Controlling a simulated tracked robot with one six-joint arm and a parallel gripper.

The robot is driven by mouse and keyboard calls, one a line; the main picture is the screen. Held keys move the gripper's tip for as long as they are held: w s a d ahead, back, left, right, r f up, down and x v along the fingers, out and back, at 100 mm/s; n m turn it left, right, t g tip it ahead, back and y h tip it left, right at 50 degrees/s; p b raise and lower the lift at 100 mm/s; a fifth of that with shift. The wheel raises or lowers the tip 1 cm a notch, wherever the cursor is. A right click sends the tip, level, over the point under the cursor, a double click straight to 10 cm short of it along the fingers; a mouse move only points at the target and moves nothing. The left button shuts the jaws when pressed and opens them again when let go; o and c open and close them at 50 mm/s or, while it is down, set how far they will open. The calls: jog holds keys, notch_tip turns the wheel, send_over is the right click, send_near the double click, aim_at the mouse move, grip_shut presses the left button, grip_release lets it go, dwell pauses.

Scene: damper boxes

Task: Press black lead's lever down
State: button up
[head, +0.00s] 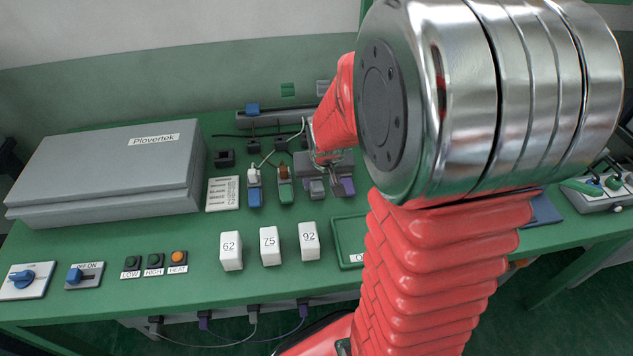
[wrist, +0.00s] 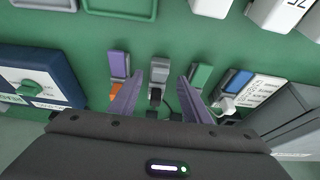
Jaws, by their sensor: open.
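In the wrist view, a black plug (wrist: 155,97) sits at the end of a grey lever (wrist: 160,70), with a dark lead behind it. My gripper (wrist: 158,84) is open, its two purple-grey fingers on either side of the grey lever and black plug, with nothing between them gripped. The grey lever also shows in the head view (head: 317,188), just in front of my gripper. A purple lever (wrist: 120,65) is on one side and a green lever (wrist: 201,75) on the other. I cannot tell whether the grey lever is raised or pressed, or whether a finger touches it.
A blue lever (head: 254,197) with a white plug (head: 254,175) stands beside the green one. White blocks (head: 269,246) stand in front. A grey Plovertek box (head: 110,168) is at left, with a label card (head: 223,194) near it. My arm hides much of the right side.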

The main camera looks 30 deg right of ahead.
aim_at(319, 190)
jog(key=shift+x, duration=1.75)
jog(key=shift+c, duration=0.2)
jog(key=c, duration=1)
jog(key=shift+s+d+f, duration=0.1)
jog(key=shift+s, duration=0.05)
jog(key=shift+o, duration=0.2)
jog(key=shift+s+f+t, duration=0.1)
jog(key=shift+f+t, duration=0.05)
jog(key=shift+t, duration=0.25)
jog(key=shift+f+t, duration=0.1)
jog(key=shift+t, duration=0.2)
jog(key=shift+c, duration=0.2)
jog(key=o, duration=1)
jog(key=shift+a, duration=0.25)
